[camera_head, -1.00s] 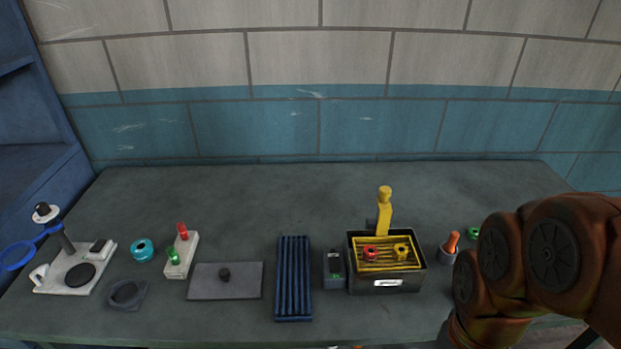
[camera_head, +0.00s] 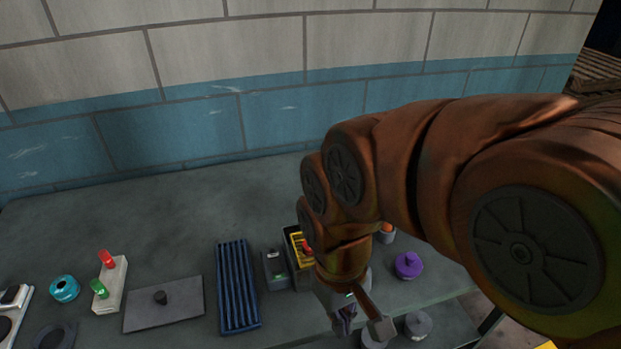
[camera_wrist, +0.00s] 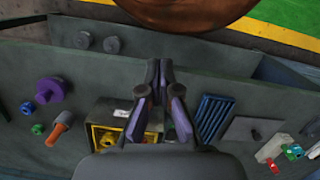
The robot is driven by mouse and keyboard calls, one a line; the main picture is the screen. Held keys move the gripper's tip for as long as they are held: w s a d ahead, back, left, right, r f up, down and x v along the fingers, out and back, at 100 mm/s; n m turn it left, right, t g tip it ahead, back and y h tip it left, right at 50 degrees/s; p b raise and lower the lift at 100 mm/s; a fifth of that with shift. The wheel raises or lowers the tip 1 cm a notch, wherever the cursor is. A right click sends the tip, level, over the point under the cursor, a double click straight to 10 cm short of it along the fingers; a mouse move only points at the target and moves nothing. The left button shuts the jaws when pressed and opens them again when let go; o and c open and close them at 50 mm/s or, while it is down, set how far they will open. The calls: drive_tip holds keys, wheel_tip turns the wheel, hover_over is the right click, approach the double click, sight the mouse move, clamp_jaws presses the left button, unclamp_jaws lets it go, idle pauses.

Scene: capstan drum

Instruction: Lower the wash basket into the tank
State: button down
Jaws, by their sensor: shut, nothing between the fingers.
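The wash basket is yellow and slatted; a strip of it (camera_head: 297,242) shows in the head view behind my arm, with a red part in it. In the wrist view the basket (camera_wrist: 96,134) lies within the dark tank (camera_wrist: 103,108), left of the fingers. The tank's left side (camera_head: 290,262) shows in the head view. How deep the basket sits cannot be told, and its upright handle is hidden by my arm in the head view. My gripper (camera_wrist: 160,68) is shut and empty; in the head view it points down (camera_head: 344,322) in front of the tank.
A small grey box (camera_head: 275,270) and a blue ribbed rack (camera_head: 237,287) stand left of the tank. A flat grey plate (camera_head: 164,304) lies farther left. A purple knobbed piece (camera_head: 408,265) and grey round pieces (camera_head: 418,325) are at the right. The bench's back is clear.

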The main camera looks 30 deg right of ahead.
drive_tip(key=w+d+r+n, duration=0.2)
drive_tip(key=w+d+r, duration=0.1)
drive_tip(key=w, duration=0.6)
drive_tip(key=w+d+r+n+p, duration=0.1)
drive_tip(key=w+d+r+n, duration=0.1)
drive_tip(key=w+r, duration=0.4)
drive_tip(key=w+d+r+n, duration=0.2)
drive_tip(key=w+d+r, duration=0.2)
drive_tip(key=w, duration=1)
drive_tip(key=shift+d+r+t+h+p, duration=0.25)
drive_tip(key=shift+r+t+h+p, duration=0.05)
drive_tip(key=shift+r+t+p, duration=0.1)
drive_tip(key=shift+s+d+f+b, duration=0.15)
drive_tip(key=shift+f+b, duration=0.55)
drive_tip(key=shift+f, duration=1.05)
drive_tip(key=shift+s+f+b, duration=0.1)
drive_tip(key=shift+f+b, duration=0.6)
drive_tip(key=shift+f, duration=1.05)
